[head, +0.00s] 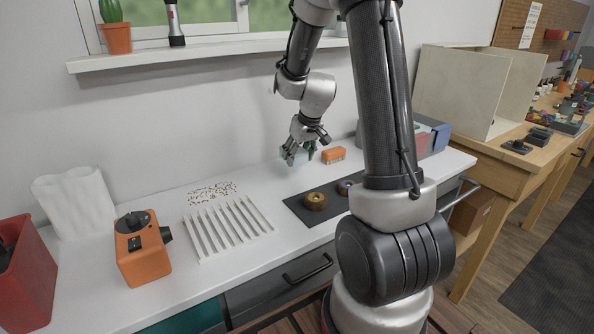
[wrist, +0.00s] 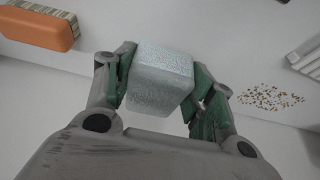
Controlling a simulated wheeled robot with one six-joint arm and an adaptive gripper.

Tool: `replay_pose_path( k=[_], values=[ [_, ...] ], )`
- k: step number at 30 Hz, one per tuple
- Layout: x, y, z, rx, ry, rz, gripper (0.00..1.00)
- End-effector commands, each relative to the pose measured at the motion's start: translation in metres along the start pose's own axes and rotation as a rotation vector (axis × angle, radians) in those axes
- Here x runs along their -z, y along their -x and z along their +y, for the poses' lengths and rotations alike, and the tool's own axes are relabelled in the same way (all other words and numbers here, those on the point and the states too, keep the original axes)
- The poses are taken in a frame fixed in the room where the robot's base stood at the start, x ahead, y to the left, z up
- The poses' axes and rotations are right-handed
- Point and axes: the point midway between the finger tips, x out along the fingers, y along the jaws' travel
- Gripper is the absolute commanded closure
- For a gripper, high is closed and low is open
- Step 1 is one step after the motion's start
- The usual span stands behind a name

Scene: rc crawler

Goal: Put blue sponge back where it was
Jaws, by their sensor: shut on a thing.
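My gripper (head: 302,151) is above the white counter near the wall in the head view. In the wrist view my gripper (wrist: 163,92) is shut on a pale blue-grey block, the blue sponge (wrist: 160,75), with one green-padded finger on each side. In the head view the sponge (head: 287,154) shows only as a small pale patch at the fingers, mostly hidden by them. I cannot tell for sure whether it touches the counter.
An orange brush (head: 333,155) lies right of my gripper, also in the wrist view (wrist: 38,27). A dark mat (head: 293,204) with round parts lies in front. A white slotted rack (head: 228,228), scattered bits (head: 212,192) and an orange device (head: 141,250) stand left. The counter (head: 262,180) between is clear.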

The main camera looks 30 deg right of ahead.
Motion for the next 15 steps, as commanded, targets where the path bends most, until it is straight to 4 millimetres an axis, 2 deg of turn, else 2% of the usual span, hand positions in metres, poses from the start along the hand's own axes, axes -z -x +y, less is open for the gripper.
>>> replay_pose_path(
  k=[9, 15],
  values=[
    [-0.017, -0.039, 0.0, 0.001, -0.001, -0.004, 0.56],
    [-0.021, -0.05, 0.0, 0.0, 0.0, -0.001, 0.58]
  ],
)
